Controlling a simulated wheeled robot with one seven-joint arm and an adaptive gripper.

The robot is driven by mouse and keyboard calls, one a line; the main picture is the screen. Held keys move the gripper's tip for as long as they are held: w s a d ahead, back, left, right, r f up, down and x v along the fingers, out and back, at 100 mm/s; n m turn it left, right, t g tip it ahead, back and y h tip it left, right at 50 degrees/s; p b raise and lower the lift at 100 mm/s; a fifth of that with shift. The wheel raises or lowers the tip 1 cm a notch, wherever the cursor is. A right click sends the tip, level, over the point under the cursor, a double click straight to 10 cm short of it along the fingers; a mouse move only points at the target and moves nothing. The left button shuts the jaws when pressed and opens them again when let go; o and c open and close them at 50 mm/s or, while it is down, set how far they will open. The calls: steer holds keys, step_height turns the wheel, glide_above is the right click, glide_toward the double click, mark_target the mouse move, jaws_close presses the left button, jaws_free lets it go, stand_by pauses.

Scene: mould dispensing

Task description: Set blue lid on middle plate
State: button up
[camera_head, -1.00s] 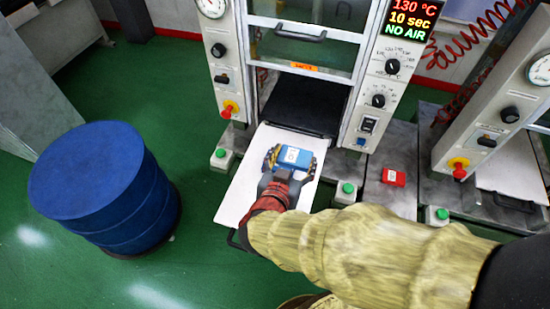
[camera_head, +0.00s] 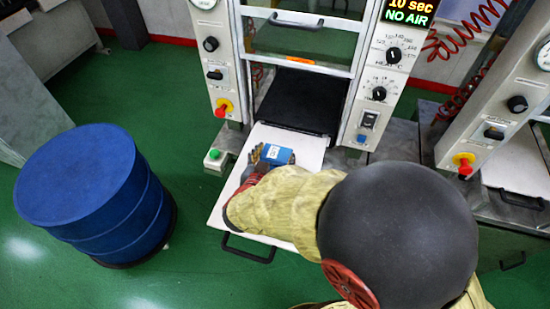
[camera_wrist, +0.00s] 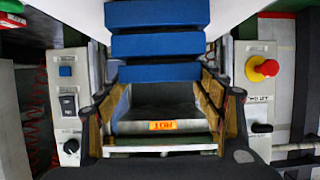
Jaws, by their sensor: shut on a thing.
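The blue lid (camera_head: 291,156), with a white label on top, is at the far part of the white plate (camera_head: 310,145) drawn out in front of the middle press. My gripper (camera_head: 259,162) is shut on it, with my arm reaching in from the right. In the wrist view, stacked blue bands (camera_wrist: 157,45) show at the top centre, between the fingers of my gripper (camera_wrist: 163,88). I cannot tell whether the blue piece touches the plate or hovers just above it. My forearm and elbow hide the plate's right front part.
The press's dark opening (camera_head: 298,98) lies behind the plate. Posts with knobs and a red button (camera_head: 223,108) flank it. A plate handle (camera_head: 248,248) juts out in front. A blue drum (camera_head: 95,195) stands left on green floor. Another press plate (camera_head: 515,170) is at the right.

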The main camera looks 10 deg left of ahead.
steer(key=shift+r, duration=0.1)
steer(key=o, duration=1.3)
steer(key=shift+f, duration=0.2)
steer(key=shift+o, duration=0.5)
steer(key=shift+r, duration=0.2)
steer(key=p+v, duration=0.4)
steer(key=v, duration=0.8)
steer(key=shift+f, duration=0.1)
